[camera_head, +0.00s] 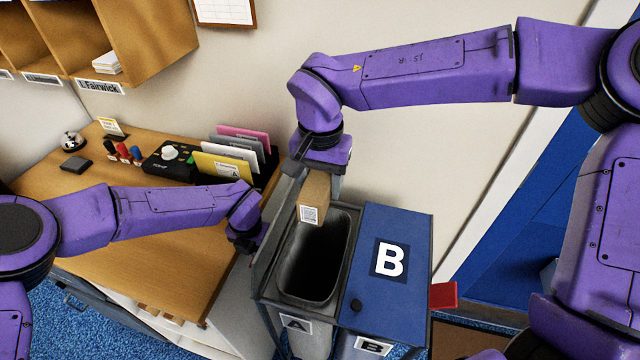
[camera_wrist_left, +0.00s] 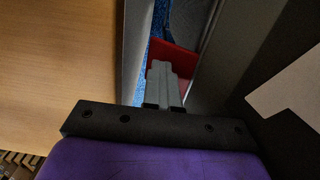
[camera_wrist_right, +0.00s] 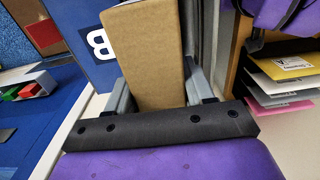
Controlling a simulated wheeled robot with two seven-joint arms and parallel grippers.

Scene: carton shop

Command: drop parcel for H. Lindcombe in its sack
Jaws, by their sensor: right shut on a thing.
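My right gripper (camera_head: 320,176) is shut on a brown cardboard parcel (camera_head: 313,197) with a white label too small to read. The parcel hangs above the far end of the open sack marked A (camera_head: 340,232), whose inside is dark. In the right wrist view the parcel (camera_wrist_right: 148,55) sits between the two fingers. The sack marked B has its blue lid (camera_head: 385,215) closed, with a dark knob on it. My left gripper (camera_head: 248,242) is low beside the desk's right edge, left of the sack frame; in the left wrist view its fingers (camera_wrist_left: 163,85) are together and empty.
The wooden desk (camera_head: 160,245) holds a card rack with envelopes (camera_head: 235,150), stamps, a black device and a bell (camera_head: 72,141). Pigeonholes (camera_head: 120,40) are at upper left. A red piece (camera_head: 443,295) juts out right of sack B.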

